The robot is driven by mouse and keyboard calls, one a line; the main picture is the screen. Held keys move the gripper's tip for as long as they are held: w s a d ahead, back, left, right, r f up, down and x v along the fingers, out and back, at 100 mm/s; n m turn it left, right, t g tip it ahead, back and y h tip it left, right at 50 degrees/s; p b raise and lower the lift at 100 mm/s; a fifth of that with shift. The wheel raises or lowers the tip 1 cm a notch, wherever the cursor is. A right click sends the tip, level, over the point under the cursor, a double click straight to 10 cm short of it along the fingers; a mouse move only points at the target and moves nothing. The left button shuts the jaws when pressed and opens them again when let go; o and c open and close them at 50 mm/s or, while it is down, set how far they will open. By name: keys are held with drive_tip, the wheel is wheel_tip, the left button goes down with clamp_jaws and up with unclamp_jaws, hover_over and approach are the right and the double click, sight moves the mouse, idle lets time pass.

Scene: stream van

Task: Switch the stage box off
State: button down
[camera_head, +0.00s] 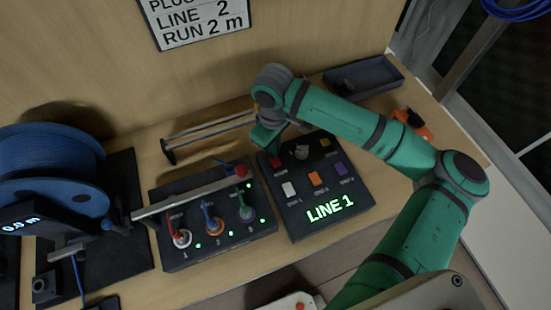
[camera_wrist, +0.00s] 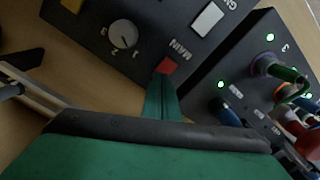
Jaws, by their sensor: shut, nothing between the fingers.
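A black control box (camera_head: 318,222) with a lit green "LINE 1" display (camera_head: 331,207) stands on the bench. A grey knob (camera_wrist: 123,35) sits beside the switch, and several coloured buttons lie nearer the display. My gripper (camera_wrist: 163,88) is shut and empty, its tip right at the near edge of the red switch in the wrist view. I cannot tell whether it touches. In the head view my gripper (camera_head: 266,142) hangs over that corner.
To the left is a second black box (camera_head: 215,252) with coloured plugs, several lit green lamps and a metal bar across it. A blue cable reel (camera_head: 50,165) stands farther left. A dark tray (camera_head: 363,77) and an orange object (camera_head: 412,124) lie behind my arm.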

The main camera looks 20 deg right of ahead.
drive_tip(key=shift+f, duration=0.55)
drive_tip(key=shift+r, duration=0.15)
wheel_tip(320, 180, up, 7)
idle(1.1)
idle(0.5)
